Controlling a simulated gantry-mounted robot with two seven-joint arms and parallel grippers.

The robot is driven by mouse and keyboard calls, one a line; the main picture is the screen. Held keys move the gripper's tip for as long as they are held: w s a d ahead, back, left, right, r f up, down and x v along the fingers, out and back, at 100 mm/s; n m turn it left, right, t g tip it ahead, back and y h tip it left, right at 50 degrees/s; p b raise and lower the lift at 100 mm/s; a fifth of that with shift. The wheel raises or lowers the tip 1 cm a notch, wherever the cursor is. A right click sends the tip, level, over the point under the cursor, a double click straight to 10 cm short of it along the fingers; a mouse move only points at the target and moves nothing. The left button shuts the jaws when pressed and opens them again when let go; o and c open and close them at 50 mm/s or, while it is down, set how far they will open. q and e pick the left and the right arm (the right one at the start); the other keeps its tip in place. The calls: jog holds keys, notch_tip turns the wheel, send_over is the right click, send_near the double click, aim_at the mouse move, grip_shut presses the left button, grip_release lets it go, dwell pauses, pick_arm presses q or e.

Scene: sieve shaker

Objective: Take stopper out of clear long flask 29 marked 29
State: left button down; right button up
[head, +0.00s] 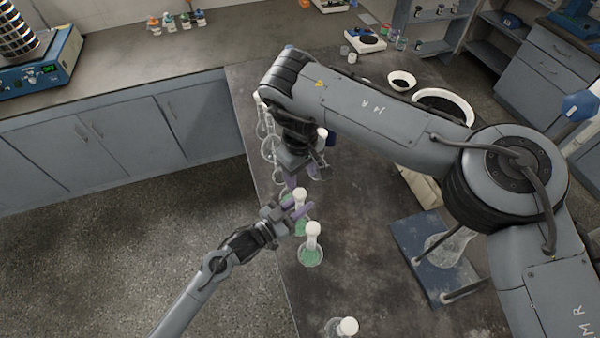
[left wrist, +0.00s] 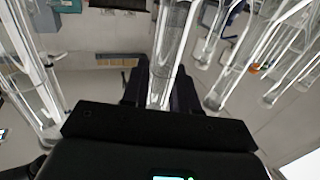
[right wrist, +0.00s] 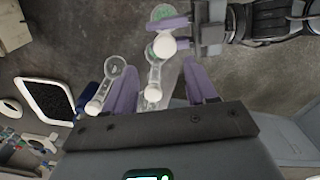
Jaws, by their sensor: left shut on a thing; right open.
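My left gripper (head: 293,208) is shut on the clear neck of a long flask (left wrist: 168,60), seen between its dark fingers in the left wrist view. In the head view, a white-stoppered flask (head: 301,228) with green liquid stands at these fingers. My right gripper (head: 292,182) is open just behind and above it. In the right wrist view, a white stopper (right wrist: 153,93) lies between the open purple fingers, apart from both; another white stopper (right wrist: 163,46) shows at the left gripper's fingertips. No number is readable, so I cannot tell which flask is 29.
A green-filled stoppered flask (head: 311,256) stands close in front, and another stoppered flask (head: 347,327) at the near edge. Several clear flasks (head: 268,148) line the bench's left edge behind. A blue stand (head: 425,262) is to the right. Dark benchtop (head: 345,265) is free between.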

aim_at(300, 192)
jog(key=shift+s+a+f, duration=0.2)
jog(key=shift+f, duration=4)
